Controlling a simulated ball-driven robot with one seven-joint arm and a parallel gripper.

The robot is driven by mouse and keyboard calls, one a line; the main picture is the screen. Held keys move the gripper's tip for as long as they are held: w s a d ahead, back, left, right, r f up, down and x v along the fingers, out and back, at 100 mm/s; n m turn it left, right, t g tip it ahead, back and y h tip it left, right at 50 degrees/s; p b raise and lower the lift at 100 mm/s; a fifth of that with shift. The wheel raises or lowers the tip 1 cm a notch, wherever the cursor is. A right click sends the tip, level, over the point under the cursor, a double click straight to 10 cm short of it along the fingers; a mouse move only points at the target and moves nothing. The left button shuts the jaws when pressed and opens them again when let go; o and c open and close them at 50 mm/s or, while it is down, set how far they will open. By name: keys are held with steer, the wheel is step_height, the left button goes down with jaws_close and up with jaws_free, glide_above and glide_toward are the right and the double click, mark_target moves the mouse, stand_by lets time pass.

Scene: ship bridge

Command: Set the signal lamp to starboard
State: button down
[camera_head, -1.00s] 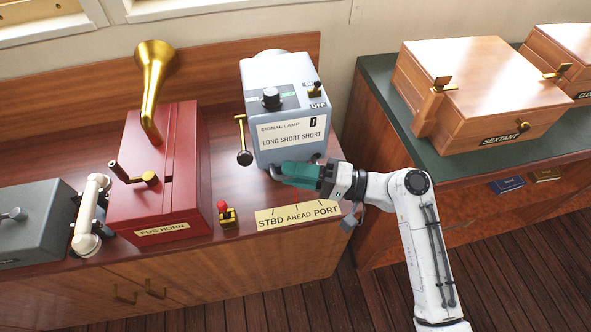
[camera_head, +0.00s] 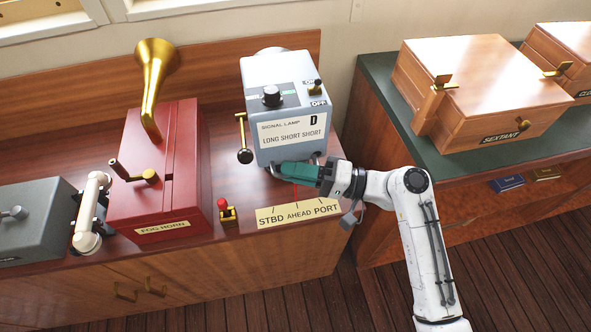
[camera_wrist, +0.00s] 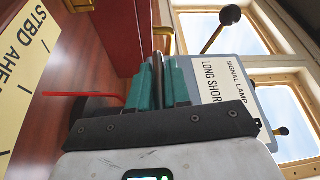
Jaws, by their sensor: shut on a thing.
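The signal lamp (camera_head: 280,90) is a pale grey box on the wooden console, labelled "LONG SHORT SHORT". A brass lever with a dark ball knob (camera_head: 245,156) hangs at its left side. The yellow STBD–AHEAD–PORT plate (camera_head: 298,213) lies in front of it, STBD at the left. My gripper (camera_head: 279,171) has green fingers at the lamp's lower front. In the wrist view the fingers are shut on a dark bar-like handle (camera_wrist: 157,68), mostly hidden by them. A red pointer (camera_wrist: 84,95) shows beside the fingers; its exact mark on the plate is unclear.
The red fog horn box (camera_head: 165,190) stands left of the lamp, with a small red-topped switch (camera_head: 226,211) between them. A grey box (camera_head: 35,220) and white handset are farther left. A green-topped cabinet with the sextant box (camera_head: 480,85) stands at the right.

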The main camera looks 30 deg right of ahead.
steer(key=shift+w+a+m+t+h+p, duration=0.35)
steer(key=shift+a+m+t+h+p, duration=0.15)
steer(key=shift+a+m+t+h, duration=0.35)
steer(key=shift+w+a+m+t+h+p, duration=0.35)
steer(key=shift+a+m+t+h+p, duration=0.25)
steer(key=shift+t+h, duration=0.3)
steer(key=shift+w+a+m+t+h+p, duration=0.65)
steer(key=shift+a+m+h, duration=0.25)
steer(key=shift+h, duration=0.45)
steer(key=c, duration=1.2)
jaws_free()
steer(key=shift+o, duration=0.2)
steer(key=b+v, duration=0.4)
steer(key=v, duration=0.6)
steer(key=shift+s+d, duration=0.25)
steer(key=shift+s, duration=0.05)
steer(key=shift+f, duration=0.15)
